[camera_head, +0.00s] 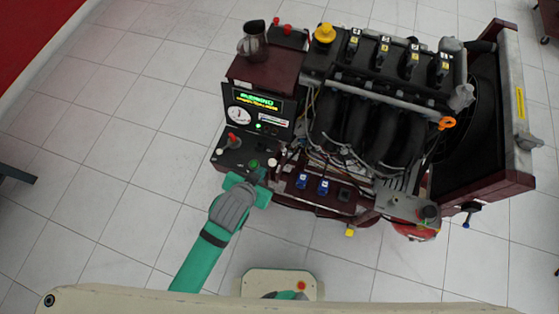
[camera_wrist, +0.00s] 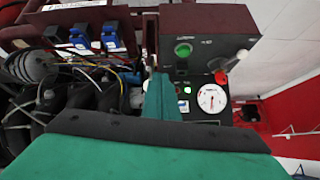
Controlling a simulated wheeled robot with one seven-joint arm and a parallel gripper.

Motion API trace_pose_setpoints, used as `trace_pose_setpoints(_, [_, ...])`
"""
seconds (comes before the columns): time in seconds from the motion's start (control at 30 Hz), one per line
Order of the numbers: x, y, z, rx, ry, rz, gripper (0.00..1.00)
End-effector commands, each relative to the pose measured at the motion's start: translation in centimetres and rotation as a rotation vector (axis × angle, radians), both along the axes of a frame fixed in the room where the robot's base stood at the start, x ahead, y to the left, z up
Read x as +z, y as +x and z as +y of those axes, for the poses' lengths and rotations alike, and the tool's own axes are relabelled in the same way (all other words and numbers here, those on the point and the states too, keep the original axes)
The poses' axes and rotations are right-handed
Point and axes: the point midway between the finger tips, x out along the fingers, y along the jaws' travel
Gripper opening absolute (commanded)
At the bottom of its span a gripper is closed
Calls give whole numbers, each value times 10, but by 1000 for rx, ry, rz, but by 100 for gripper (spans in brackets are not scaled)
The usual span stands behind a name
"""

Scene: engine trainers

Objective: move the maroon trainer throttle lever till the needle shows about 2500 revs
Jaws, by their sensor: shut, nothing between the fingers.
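The maroon engine trainer (camera_head: 265,75) stands on the tiled floor, with its control panel on its left side. My gripper (camera_head: 254,178) is shut and empty at the box's front edge, apart from the lever. Its closed fingers (camera_wrist: 161,97) stand left of the gauge in the wrist view.
A green button (camera_head: 253,164) lies on the control box close to my gripper. Wires, hoses and blue connectors (camera_head: 302,181) crowd the area to the right. A lit green display (camera_head: 258,100) is above the gauge. The tiled floor left of the trainer is clear.

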Motion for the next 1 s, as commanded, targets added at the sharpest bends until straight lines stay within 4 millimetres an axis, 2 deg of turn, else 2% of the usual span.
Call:
trace_pose_setpoints(0.03, [-3,-12,9,20,-3,-22,0])
trace_pose_setpoints(0.1, [-5,-27,14,38,-11,-64,0])
trace_pose_setpoints(0.27, [-6,-67,16,84,-45,-159,0])
trace_pose_setpoints(0.47, [7,-119,-3,151,-106,-286,0])
trace_pose_setpoints(0.6, [26,-150,-26,214,-157,-384,0])
trace_pose_setpoints(0.8, [61,-176,-58,302,-220,-516,0])
trace_pose_setpoints(1.0, [83,-185,-75,348,-247,-589,0])
